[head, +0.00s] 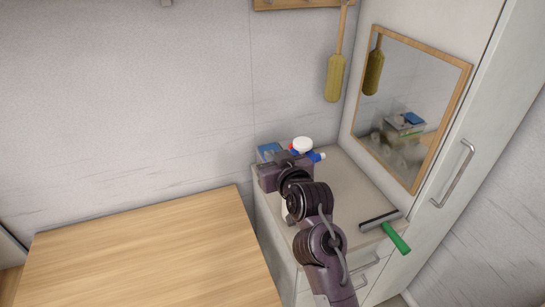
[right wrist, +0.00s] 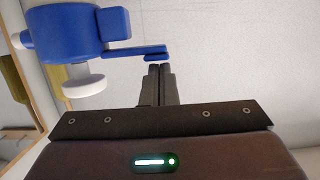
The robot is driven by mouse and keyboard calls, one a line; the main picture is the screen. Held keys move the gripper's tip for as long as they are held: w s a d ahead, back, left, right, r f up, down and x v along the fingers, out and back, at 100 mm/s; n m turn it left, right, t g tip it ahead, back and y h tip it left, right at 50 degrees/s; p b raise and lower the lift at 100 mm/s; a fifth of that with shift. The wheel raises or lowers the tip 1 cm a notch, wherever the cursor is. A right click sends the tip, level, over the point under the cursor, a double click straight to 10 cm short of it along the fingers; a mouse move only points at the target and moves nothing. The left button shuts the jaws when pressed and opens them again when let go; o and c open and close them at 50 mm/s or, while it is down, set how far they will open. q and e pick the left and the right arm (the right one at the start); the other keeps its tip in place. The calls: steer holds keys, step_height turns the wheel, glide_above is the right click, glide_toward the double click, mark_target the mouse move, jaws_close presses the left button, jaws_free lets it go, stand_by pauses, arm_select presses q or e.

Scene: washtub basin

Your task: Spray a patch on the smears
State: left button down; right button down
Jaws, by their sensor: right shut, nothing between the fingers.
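The mirror (head: 412,105) in a wooden frame hangs on the white cabinet side at the right; grey, cloudy smears show low on its glass. The spray bottle stands on the counter behind my right gripper (head: 283,168); its white and blue top (head: 302,146) shows, and the rest is mostly hidden. In the right wrist view the blue spray head (right wrist: 65,32) has a lever reaching toward my right fingertips (right wrist: 158,70). The fingers are shut and empty, just by the lever's tip; I cannot tell whether they touch it. My left gripper is out of view.
A squeegee with a green handle (head: 396,238) lies at the counter's front right edge. A blue-topped box (head: 268,151) stands at the back left. The wooden tabletop (head: 140,255) at left is bare.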

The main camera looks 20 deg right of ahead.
steer(key=f+n+p, duration=0.1)
steer(key=p, duration=0.2)
steer(key=shift+s+a+f+n+h, duration=0.1)
steer(key=shift+a+f+n+h, duration=0.3)
stand_by(0.8)
steer(key=shift+p, duration=0.3)
stand_by(0.5)
